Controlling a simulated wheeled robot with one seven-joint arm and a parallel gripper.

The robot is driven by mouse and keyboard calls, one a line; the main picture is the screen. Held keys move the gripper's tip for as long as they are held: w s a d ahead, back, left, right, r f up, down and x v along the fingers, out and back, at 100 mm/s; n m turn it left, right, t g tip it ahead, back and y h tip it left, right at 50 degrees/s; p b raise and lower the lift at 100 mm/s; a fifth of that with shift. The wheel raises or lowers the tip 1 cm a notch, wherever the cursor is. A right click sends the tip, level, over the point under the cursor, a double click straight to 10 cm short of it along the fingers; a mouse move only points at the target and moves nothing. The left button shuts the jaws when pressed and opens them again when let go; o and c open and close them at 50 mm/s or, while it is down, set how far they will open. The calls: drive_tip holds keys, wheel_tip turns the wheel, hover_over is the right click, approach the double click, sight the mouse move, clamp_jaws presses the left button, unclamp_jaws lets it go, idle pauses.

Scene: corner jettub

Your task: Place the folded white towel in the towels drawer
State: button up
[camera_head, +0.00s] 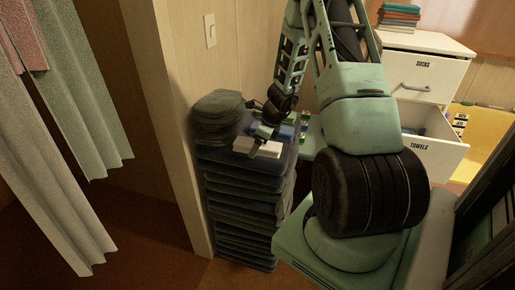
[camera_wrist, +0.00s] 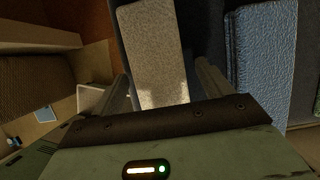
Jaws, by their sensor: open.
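The folded white towel (camera_head: 257,148) lies on top of the tall stack of dark folded cloths (camera_head: 240,195) in the head view. In the wrist view the pale towel (camera_wrist: 152,50) extends between my two fingers. My gripper (camera_wrist: 165,85) is open, with one finger on each side of the towel's near end; I cannot tell whether they touch it. In the head view my gripper (camera_head: 263,137) is just above the towel, partly hidden by its own wrist. The towels drawer (camera_head: 425,155), labelled TOWELS, is pulled open in the white cabinet at the right; something bluish shows inside.
A blue folded cloth (camera_wrist: 262,60) lies right of the towel in the wrist view. The socks drawer (camera_head: 422,76) is above the towels drawer. Curtains (camera_head: 85,100) hang at left, with bare floor below.

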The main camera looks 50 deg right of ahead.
drive_tip(key=c, duration=1.1)
drive_tip(key=shift+c, duration=0.5)
drive_tip(key=shift+r, duration=0.1)
